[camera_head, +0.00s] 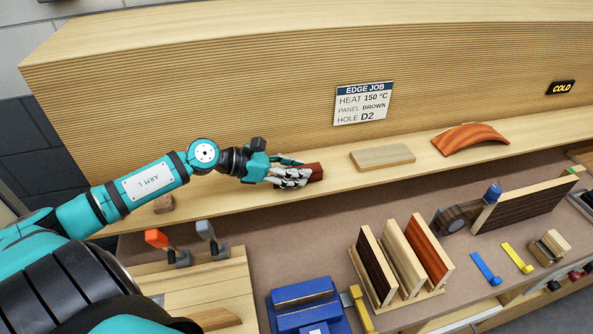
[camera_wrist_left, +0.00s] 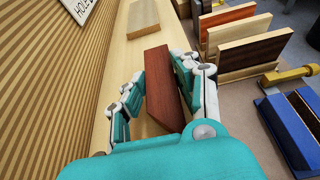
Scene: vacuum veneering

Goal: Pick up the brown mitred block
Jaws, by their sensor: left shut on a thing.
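The brown mitred block (camera_head: 315,172) is reddish-brown and lies between the fingers of my left gripper (camera_head: 291,174), over the long pale wooden shelf. The gripper hides the block's near part in the head view. I cannot tell whether the block touches the shelf. My right gripper is not in view.
A pale block (camera_head: 382,157) and a curved orange-brown panel (camera_head: 470,138) lie farther right on the shelf (camera_head: 230,197). A small brown block (camera_head: 164,204) sits at its left. A rack of upright panels (camera_head: 402,262) and a blue tool (camera_head: 305,308) stand in front. A ribbed wall rises behind.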

